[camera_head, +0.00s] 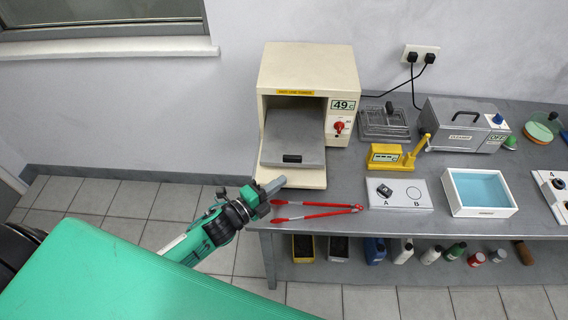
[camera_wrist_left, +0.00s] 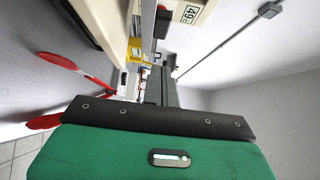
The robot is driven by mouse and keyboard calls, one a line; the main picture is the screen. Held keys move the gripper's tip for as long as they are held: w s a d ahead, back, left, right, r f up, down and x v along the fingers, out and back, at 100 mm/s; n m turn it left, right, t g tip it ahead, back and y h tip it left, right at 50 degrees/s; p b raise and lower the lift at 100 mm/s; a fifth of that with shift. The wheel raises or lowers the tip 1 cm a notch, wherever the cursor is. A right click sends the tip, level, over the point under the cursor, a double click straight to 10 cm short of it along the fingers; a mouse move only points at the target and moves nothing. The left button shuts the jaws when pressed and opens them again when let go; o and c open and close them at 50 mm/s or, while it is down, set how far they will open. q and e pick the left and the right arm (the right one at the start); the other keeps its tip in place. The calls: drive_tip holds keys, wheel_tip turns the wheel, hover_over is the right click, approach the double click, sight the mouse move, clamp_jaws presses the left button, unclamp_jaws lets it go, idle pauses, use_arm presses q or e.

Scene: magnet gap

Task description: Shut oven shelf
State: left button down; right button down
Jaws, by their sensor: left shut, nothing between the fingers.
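The cream oven (camera_head: 308,75) stands at the left end of the bench with its front open. Its grey shelf (camera_head: 293,135) is slid part way out, over the cream lowered door (camera_head: 300,178). A small dark handle (camera_head: 292,158) sits at the shelf's front edge. My left gripper (camera_head: 275,186) is shut and empty. It is in front of the door's front left corner, left of the shelf handle; I cannot tell whether it touches the door. In the left wrist view the fingers (camera_wrist_left: 161,84) point away, with the oven (camera_wrist_left: 108,25) to their left. My right gripper is out of view.
Red tongs (camera_head: 318,211) lie on the bench just right of my left gripper. A wire rack (camera_head: 384,122), yellow device (camera_head: 386,154), A/B plate (camera_head: 401,194) and blue-filled tray (camera_head: 480,192) stand further right. Bottles and boxes fill the lower shelf (camera_head: 350,272).

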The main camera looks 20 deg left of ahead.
sight(286, 129)
use_arm(q)
drive_tip(key=w+p, duration=0.2)
drive_tip(key=w, duration=0.2)
drive_tip(key=shift+w+d+r, duration=0.1)
drive_tip(key=shift+w+d, duration=0.05)
drive_tip(key=shift+w, duration=0.7)
drive_tip(key=w+a+b, duration=0.1)
drive_tip(key=w, duration=0.4)
drive_tip(key=w+a+b, duration=0.2)
drive_tip(key=w, duration=0.3)
drive_tip(key=w+a+b, duration=0.1)
drive_tip(key=w+b, duration=0.1)
drive_tip(key=w, duration=0.3)
drive_tip(key=shift+a+f, duration=0.2)
drive_tip(key=shift+a, duration=0.1)
drive_tip(key=shift+w+a+b, duration=0.2)
drive_tip(key=shift+w+b, duration=0.15)
drive_tip(key=shift+w, duration=0.15)
drive_tip(key=shift+a+r, duration=0.1)
drive_tip(key=shift+r, duration=0.2)
